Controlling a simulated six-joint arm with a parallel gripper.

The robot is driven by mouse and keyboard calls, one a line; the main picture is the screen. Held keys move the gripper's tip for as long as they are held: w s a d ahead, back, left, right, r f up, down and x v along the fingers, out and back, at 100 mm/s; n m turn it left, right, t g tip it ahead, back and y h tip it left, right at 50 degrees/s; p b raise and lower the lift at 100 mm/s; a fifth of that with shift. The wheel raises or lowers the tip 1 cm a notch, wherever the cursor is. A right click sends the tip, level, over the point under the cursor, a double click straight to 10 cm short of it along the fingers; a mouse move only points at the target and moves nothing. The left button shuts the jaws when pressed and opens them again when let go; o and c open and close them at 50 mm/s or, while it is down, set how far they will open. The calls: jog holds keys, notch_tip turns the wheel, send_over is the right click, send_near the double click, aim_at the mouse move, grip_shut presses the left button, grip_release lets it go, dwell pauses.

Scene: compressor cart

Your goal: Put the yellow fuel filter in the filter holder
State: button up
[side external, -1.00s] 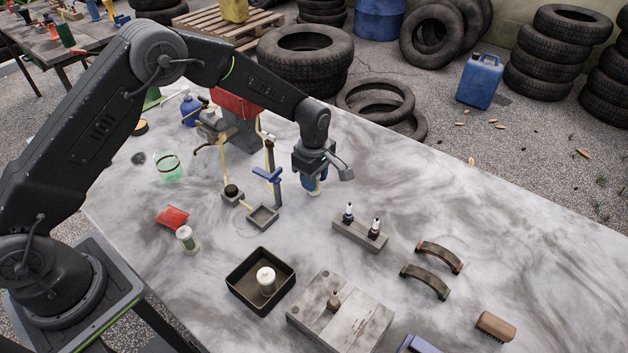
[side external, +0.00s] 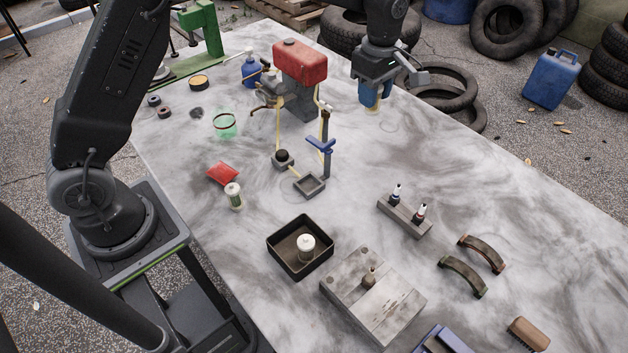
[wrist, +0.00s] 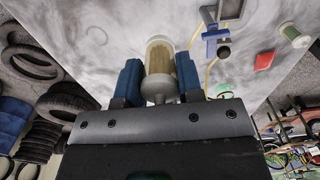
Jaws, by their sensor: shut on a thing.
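The yellow fuel filter (wrist: 160,62), a clear cylinder with a yellowish inside and a pale end, is between the blue fingers of my gripper (wrist: 160,76). In the side external view my gripper (side external: 373,97) is shut on it above the far side of the table, and little of the filter shows. A blue clip (side external: 321,145) on a dark post, which looks like the filter holder, stands to the left of my gripper and nearer the camera. The clip (wrist: 214,34) is right of the filter in the wrist view. They are apart.
A red-tanked engine (side external: 300,62) with yellow hoses stands left of my gripper. A grey block with spark plugs (side external: 404,216), a black tray (side external: 301,265) and a metal block (side external: 372,305) stand nearer the camera. The table right of the clip is mostly clear.

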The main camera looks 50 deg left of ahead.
jog(key=s+a+n, duration=1.3)
jog(key=s+a, duration=0.2)
jog(key=s, duration=0.3)
send_over(309, 187)
jog(key=f, duration=1.2)
jog(key=shift+a+f, duration=0.15)
jog(key=shift+a, duration=0.1)
jog(key=shift+d+f, duration=0.1)
jog(key=shift+d, duration=0.15)
jog(key=shift+f, duration=2.05)
